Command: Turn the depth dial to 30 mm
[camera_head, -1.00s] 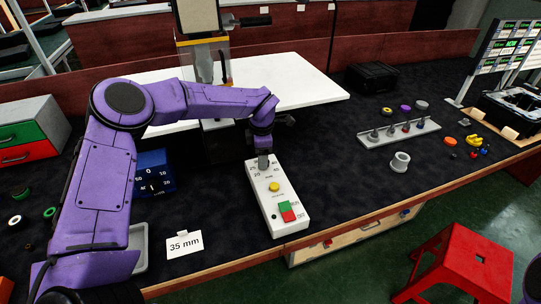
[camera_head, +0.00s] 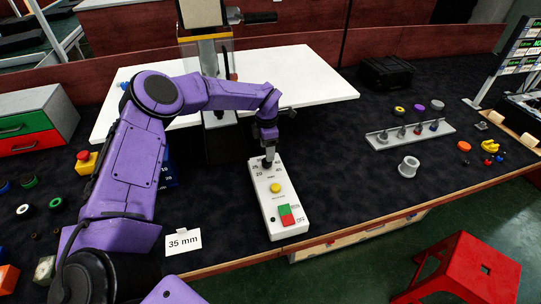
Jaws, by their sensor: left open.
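A white control box (camera_head: 285,212) lies on the dark bench top, with a dial (camera_head: 267,163) at its far end. Numbers such as 25, 40, 20 and 45 show around the dial; its pointer is too small to read. The box also has a yellow button (camera_head: 275,187) and a green and red switch (camera_head: 286,214). My left gripper (camera_head: 267,152) is open, pointing down right at the dial; I cannot tell whether it touches. A card (camera_head: 183,241) reading "35 mm" stands left of the box. My right gripper is out of view.
A white board (camera_head: 320,75) lies behind the box. A blue block with numbers (camera_head: 169,172) is partly hidden by my left arm. A grey rack (camera_head: 410,135) and a grey ring (camera_head: 408,167) stand to the right. The bench between box and rack is clear.

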